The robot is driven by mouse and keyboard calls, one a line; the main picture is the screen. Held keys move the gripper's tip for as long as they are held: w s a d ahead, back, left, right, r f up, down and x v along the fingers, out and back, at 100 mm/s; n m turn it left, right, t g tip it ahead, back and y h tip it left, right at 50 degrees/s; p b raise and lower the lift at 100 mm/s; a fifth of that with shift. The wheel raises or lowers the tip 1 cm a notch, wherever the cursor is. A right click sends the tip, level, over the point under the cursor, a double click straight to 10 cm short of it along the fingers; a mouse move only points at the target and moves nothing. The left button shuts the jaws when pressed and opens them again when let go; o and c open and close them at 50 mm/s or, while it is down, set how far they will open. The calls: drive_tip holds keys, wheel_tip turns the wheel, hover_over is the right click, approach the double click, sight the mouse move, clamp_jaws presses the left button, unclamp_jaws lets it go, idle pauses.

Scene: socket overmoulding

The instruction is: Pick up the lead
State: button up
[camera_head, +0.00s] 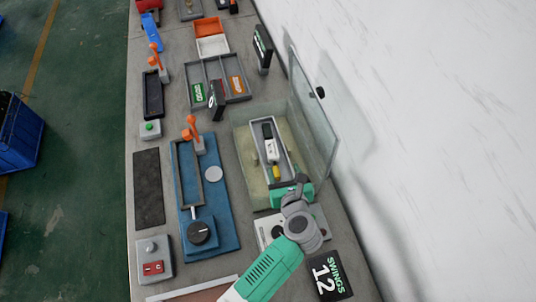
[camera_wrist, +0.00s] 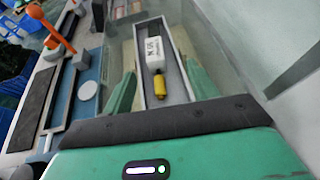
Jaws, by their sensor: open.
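What looks like the lead (camera_head: 271,151) is a white block with dark printing and a yellow end, lying lengthwise in a narrow grey tray (camera_head: 255,143). In the wrist view the lead (camera_wrist: 155,50) shows its yellow end (camera_wrist: 160,83) nearest me. A dark piece lies beyond the white block in the head view. The tray stands inside a clear-walled enclosure with its glass lid (camera_head: 313,115) raised. My gripper (camera_head: 289,192) is at the near end of the tray. In the wrist view its green fingers (camera_wrist: 160,76) are apart, one on each side of the tray, with nothing held.
The raised glass lid stands close on the right, before a white wall. To the left are a blue fixture (camera_head: 222,232) with an orange-handled clamp and a black knob (camera_head: 201,233). Divided grey bins (camera_head: 219,82) lie farther back.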

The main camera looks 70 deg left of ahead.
drive_tip(key=shift+s+a+f, duration=0.25)
drive_tip(key=shift+s+a, duration=0.15)
drive_tip(key=shift+a, duration=0.1)
drive_tip(key=shift+r, duration=0.2)
drive_tip(key=b, duration=0.1)
approach(271, 145)
drive_tip(key=a, duration=0.1)
drive_tip(key=w+a+f, duration=0.1)
drive_tip(key=shift+w+a, duration=0.2)
drive_tip(key=shift+a, duration=0.05)
drive_tip(key=x, duration=0.1)
drive_tip(key=b+x, duration=0.1)
drive_tip(key=x, duration=0.1)
drive_tip(key=b+x, duration=0.1)
drive_tip(key=shift+s+a+f, duration=0.2)
drive_tip(key=shift+s+f, duration=0.1)
drive_tip(key=shift+s, duration=0.05)
drive_tip(key=shift+w+a+f, duration=0.1)
drive_tip(key=shift+w+a, duration=0.05)
drive_tip(key=shift+a, duration=0.25)
drive_tip(key=shift+c, duration=0.5)
drive_tip(key=c, duration=1)
